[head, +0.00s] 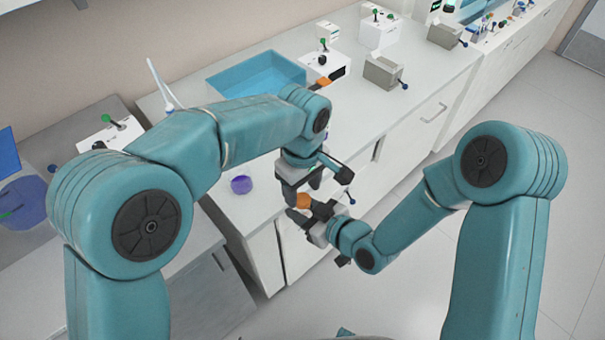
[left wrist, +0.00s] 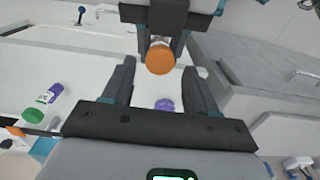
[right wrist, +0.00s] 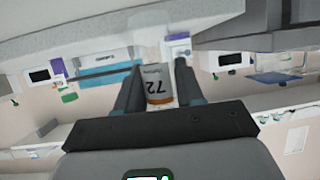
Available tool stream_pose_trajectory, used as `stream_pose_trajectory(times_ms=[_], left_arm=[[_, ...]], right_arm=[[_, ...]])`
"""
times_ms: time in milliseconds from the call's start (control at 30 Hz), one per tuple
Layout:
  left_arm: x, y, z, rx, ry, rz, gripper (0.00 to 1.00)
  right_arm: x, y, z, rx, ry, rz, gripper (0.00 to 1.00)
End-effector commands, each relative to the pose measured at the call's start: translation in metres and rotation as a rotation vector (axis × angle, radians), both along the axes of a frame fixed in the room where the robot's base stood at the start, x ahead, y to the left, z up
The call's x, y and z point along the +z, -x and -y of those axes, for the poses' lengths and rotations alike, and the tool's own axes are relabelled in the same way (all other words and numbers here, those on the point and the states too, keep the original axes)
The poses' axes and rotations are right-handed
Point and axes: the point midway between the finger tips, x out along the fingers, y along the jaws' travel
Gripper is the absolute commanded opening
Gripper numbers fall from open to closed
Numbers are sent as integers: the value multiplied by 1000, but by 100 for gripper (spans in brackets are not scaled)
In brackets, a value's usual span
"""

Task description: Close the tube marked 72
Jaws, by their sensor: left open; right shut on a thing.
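The tube marked 72 (right wrist: 158,85) is between the fingers of my right gripper (head: 312,213), which is shut on it. Its label reads 72 upside down in the right wrist view, with an orange band. An orange round end (left wrist: 160,59), looking like a cap, faces my left wrist camera; it also shows in the head view (head: 303,201). I cannot tell how tightly it is seated. My left gripper (head: 298,186) is open and empty, just above the orange end. In the left wrist view the orange end lies ahead, beyond its open fingers.
A purple cap (head: 241,185) lies on the white counter, left of my grippers. A blue tray (head: 255,76) sits at the back of the counter. Several small devices, such as a grey box (head: 384,73), stand further right. The counter's front edge is close to my grippers.

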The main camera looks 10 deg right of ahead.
Motion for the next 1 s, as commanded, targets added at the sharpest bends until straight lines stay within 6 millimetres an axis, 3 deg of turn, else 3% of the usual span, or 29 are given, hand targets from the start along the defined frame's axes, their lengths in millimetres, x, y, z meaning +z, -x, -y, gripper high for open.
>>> stream_pose_trajectory(times_ms=[200,533,567,733,1000], left_arm=[[-23,0,0,0,-1,-1,58],[-26,0,0,0,0,1,58],[-26,0,0,0,0,1,55],[-26,0,0,0,0,1,0],[-26,0,0,-71,1,2,0]], right_arm=[[0,0,0,0,0,0,0],[0,0,0,0,0,0,0],[0,0,0,0,0,0,0],[0,0,0,0,0,0,0],[0,0,0,0,0,0,0]])
